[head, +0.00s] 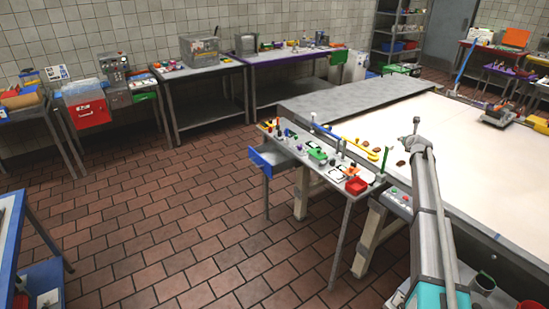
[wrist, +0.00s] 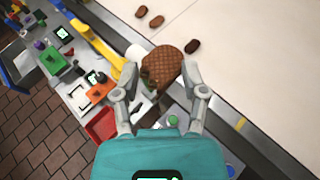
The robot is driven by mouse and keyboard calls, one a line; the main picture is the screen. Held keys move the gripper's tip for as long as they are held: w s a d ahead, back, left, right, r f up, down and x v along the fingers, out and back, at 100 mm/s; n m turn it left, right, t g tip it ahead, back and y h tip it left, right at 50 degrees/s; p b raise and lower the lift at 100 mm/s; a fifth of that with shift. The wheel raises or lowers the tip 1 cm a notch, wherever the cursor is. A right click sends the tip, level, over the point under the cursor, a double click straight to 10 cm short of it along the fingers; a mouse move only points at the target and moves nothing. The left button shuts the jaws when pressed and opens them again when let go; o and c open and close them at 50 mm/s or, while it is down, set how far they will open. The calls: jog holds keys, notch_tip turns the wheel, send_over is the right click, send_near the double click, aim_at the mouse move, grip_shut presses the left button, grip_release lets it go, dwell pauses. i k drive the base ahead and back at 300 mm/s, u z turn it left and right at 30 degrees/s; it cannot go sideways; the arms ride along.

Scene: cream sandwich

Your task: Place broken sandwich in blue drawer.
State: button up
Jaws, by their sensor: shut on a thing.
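My gripper (wrist: 162,82) is shut on a brown sandwich (wrist: 168,64) with a grid-patterned top, a finger on each side. A dark, uneven patch shows at its lower left edge. The held sandwich is above the edge of the pale conveyor surface in the wrist view. In the head view my gripper (head: 415,143) is over that edge, and I cannot make out the sandwich there. The blue drawer (head: 270,156) juts open from the left end of the narrow table. It also shows at the left edge of the wrist view (wrist: 14,74).
Three small brown sandwiches (wrist: 141,11) lie on the pale surface (wrist: 250,70). The narrow table holds a red bin (wrist: 101,124), a yellow arm-like part (wrist: 97,42) and several small items. Open tiled floor (head: 150,215) lies left of the drawer.

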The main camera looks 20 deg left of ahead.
aim_at(276, 160)
jog(key=k, duration=1.35)
jog(key=u, duration=0.15)
jog(key=i, duration=0.55)
jog(key=u, duration=0.8)
jog(key=i, duration=0.6)
jog(key=u, duration=0.55)
jog(key=i, duration=1.35)
jog(key=z, duration=0.35)
